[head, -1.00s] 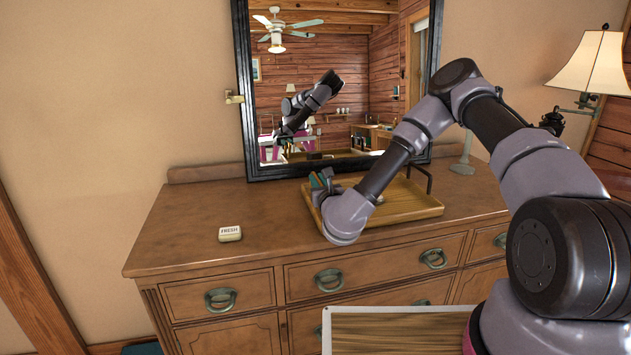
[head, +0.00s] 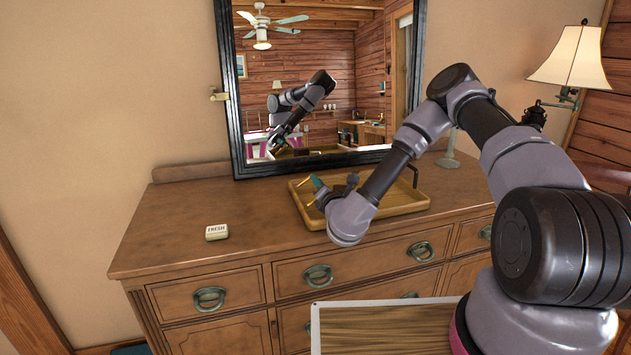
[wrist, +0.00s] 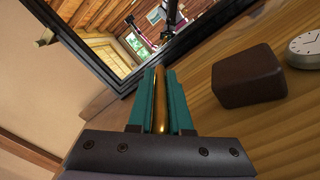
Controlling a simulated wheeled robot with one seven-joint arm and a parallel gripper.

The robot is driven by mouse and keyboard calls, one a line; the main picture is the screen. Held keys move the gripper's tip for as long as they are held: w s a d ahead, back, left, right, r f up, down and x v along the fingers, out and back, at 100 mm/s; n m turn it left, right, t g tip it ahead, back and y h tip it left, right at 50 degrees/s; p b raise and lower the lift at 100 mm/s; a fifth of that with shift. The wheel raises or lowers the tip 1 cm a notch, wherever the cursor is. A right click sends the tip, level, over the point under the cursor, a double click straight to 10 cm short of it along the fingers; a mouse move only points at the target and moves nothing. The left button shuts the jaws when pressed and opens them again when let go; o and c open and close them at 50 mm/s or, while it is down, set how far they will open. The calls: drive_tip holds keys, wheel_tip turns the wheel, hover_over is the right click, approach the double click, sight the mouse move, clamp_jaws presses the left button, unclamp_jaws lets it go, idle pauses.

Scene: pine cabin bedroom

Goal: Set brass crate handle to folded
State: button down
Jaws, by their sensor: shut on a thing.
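A shallow wooden crate (head: 400,209) sits on the dresser top below the mirror. Its brass handle (wrist: 160,98) shows in the wrist view as a golden bar between the teal fingers. In the head view a small part of the brass handle (head: 303,182) shows at the crate's left end. My gripper (head: 316,188) is shut on the brass handle, low over the left end of the crate. My fingers and wrist hide much of the handle, so its exact angle is hard to tell. A dark handle (head: 414,174) stands up at the crate's right end.
In the wrist view, a dark brown block (wrist: 248,77) and a round dial (wrist: 304,43) lie in the crate close by my fingers. The mirror (head: 233,115) stands right behind the crate. A small FRESH box (head: 216,232) sits left; the dresser top around it is clear.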

drive_tip(key=shift+d+f+m, duration=0.1)
drive_tip(key=shift+f+m, duration=0.15)
drive_tip(key=shift+m, duration=0.25)
drive_tip(key=c, duration=0.9)
unclamp_jaws()
drive_tip(key=shift+o, duration=0.2)
wheel_tip(320, 180, up, 10)
